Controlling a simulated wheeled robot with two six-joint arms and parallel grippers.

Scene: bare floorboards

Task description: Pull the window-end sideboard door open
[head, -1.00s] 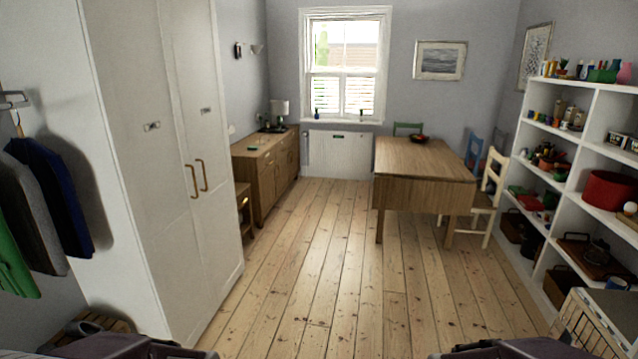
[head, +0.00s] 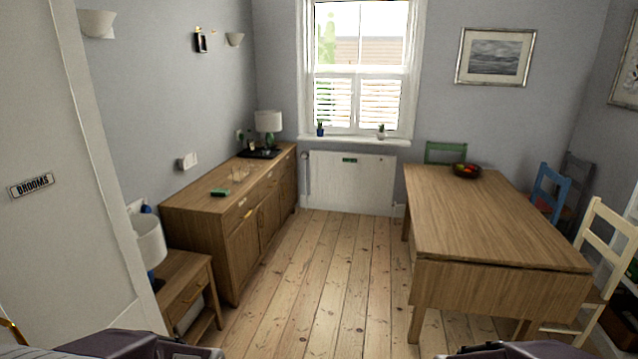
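The wooden sideboard (head: 203,233) stands along the left wall, its front turned to the right toward the open floor. Its doors run in a row below a band of drawers. The window-end door (head: 289,180) is at the far end, near the radiator, seen at a steep angle; it looks shut. Its handle is too small to make out. Only dark parts of my two arms show along the bottom edge. Neither gripper's fingers are in view, and both arms are well short of the sideboard.
A drop-leaf table (head: 490,225) with chairs stands at right. A small side table (head: 185,283) with a lamp is before the sideboard. A floorboard aisle (head: 325,275) runs clear to the radiator (head: 350,182).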

